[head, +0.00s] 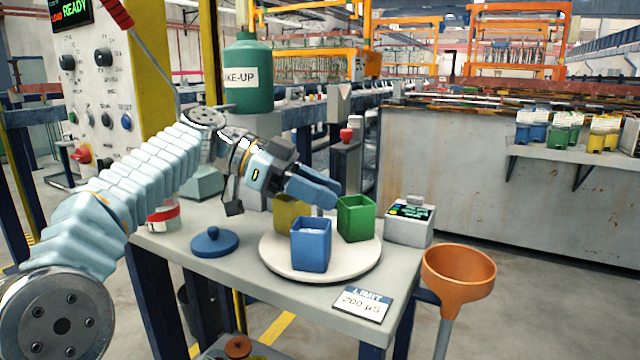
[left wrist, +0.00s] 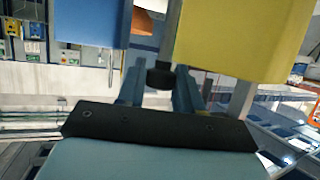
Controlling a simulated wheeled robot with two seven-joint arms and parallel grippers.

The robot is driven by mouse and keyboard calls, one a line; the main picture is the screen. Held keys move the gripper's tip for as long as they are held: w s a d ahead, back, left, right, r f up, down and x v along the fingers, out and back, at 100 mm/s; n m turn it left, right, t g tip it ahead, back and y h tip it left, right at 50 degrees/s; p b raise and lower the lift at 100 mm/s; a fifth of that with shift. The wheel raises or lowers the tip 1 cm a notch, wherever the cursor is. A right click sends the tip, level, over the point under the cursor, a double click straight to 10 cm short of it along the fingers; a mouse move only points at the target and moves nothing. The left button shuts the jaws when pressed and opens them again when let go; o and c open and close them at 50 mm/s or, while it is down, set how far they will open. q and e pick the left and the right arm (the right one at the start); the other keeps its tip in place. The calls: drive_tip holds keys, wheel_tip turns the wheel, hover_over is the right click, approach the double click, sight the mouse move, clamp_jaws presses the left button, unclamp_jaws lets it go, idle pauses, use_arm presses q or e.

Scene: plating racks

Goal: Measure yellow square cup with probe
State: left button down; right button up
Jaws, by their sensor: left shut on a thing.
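The yellow square cup (head: 288,212) stands at the back of a round white plate (head: 340,270), partly hidden behind the blue square cup (head: 311,245). A green square cup (head: 356,218) stands to the right. My left gripper (head: 322,192) is over the cups, shut on what looks like the probe. In the left wrist view the probe (left wrist: 160,76) shows a dark end between the fingers and a grey rod. The yellow cup (left wrist: 245,35) is right of the rod there, the blue cup (left wrist: 92,20) left. I cannot tell whether the rod's tip is inside a cup. My right gripper is out of view.
A meter box (head: 409,222) with a lit display stands behind the plate on the right. A blue lid (head: 214,243) lies to the left, and a limit card (head: 362,302) is at the front edge. An orange funnel (head: 458,272) stands beside the table's right side.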

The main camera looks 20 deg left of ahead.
use_arm(q)
drive_tip(key=shift+r+m, duration=0.1)
drive_tip(key=shift+m, duration=0.2)
idle(0.4)
drive_tip(key=c, duration=0.8)
unclamp_jaws()
drive_tip(key=p+v, duration=0.1)
drive_tip(key=v, duration=0.6)
drive_tip(key=shift+w+a+p, duration=0.15)
drive_tip(key=shift+a+p, duration=0.15)
drive_tip(key=shift+p, duration=0.05)
